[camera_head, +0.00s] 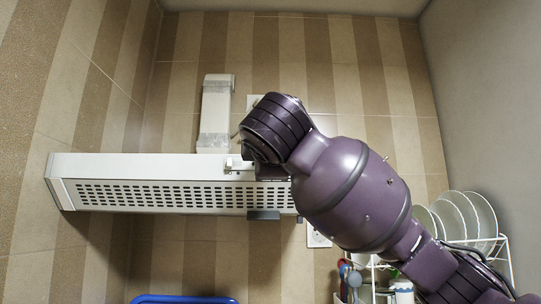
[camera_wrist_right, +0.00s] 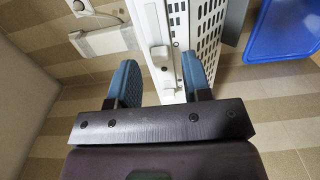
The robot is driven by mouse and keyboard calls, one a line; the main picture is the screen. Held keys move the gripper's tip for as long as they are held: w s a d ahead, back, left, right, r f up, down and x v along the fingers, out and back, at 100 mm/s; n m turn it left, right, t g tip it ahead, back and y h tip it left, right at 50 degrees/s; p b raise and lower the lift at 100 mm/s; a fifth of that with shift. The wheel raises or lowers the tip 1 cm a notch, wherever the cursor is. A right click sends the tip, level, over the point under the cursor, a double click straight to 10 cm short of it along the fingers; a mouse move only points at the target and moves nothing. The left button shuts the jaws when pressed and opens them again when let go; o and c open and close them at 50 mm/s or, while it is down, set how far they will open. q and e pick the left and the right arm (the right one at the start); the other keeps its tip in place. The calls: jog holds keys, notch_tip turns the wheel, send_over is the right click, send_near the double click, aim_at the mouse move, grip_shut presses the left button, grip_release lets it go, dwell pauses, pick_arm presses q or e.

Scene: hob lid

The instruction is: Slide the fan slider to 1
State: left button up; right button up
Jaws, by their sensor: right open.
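The white hood (camera_head: 130,166) spans the left and middle of the head view, with a perforated panel along its front. The fan slider (camera_head: 236,164) shows as a small white knob on the hood's upper front strip, just left of my right arm's end. In the right wrist view the white knob (camera_wrist_right: 160,56) lies between the fingertips of my right gripper (camera_wrist_right: 158,62). The gripper is open, with its two blue fingers on either side of the hood's strip. I cannot tell whether a finger touches the knob. My left gripper is not in view.
A white duct (camera_head: 216,115) rises on the tiled wall above the hood. A dark grey block (camera_head: 263,215) shows below the hood. A plate rack (camera_head: 455,222) stands at the right. A blue tray (camera_head: 185,299) shows at the bottom. My right arm covers the hood's right end.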

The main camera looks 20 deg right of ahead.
jog(key=shift+x, duration=1.05)
jog(key=shift+c, duration=0.4)
grip_shut()
